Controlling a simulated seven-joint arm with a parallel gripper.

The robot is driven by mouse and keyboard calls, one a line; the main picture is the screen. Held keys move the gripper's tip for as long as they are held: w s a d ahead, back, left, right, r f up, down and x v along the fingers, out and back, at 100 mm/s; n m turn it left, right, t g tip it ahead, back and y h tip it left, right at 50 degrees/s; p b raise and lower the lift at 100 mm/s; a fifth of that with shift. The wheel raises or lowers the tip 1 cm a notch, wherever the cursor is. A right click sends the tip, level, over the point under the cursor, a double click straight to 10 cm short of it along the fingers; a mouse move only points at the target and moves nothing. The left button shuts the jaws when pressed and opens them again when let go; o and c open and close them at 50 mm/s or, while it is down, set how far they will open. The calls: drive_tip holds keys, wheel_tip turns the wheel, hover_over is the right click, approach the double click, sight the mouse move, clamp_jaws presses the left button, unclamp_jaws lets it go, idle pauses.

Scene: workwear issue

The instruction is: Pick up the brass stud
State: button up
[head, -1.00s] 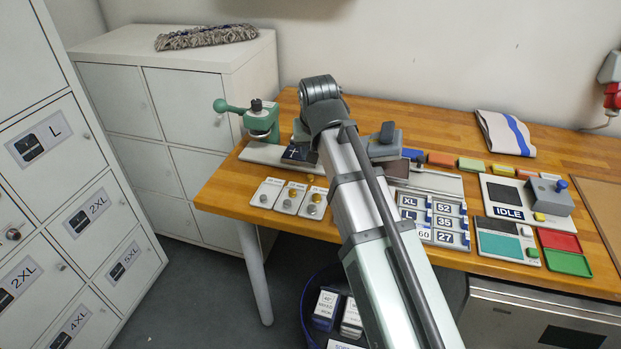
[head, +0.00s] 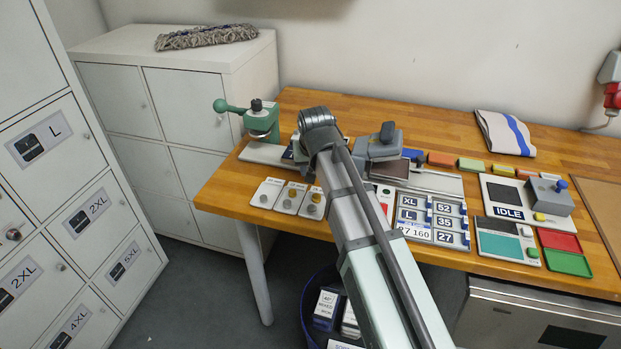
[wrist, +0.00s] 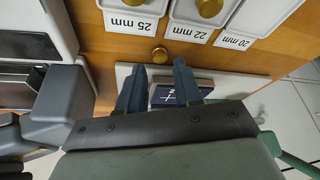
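A small round brass stud (wrist: 159,55) sits on the wooden bench in the wrist view, between the size-labelled trays and a pale base plate. My gripper (wrist: 158,70) is open and empty. Its two dark fingers point toward the stud, which shows just beyond the fingertips, roughly in line with the gap. I cannot tell the height of the fingertips above the bench. A dark block with a white cross mark (wrist: 195,92) shows behind and beneath the fingers. In the head view my arm covers the gripper, and I cannot make out the stud.
Labelled trays (wrist: 185,29) marked 25, 22 and 20 mm lie close beyond the stud, with round pieces on them. A green press (head: 262,120) stands at left. A grey device (head: 380,147) stands right of my wrist. A label board (head: 430,218) lies right of my arm.

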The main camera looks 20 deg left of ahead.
drive_tip(key=shift+x, duration=1.6)
clamp_jaws()
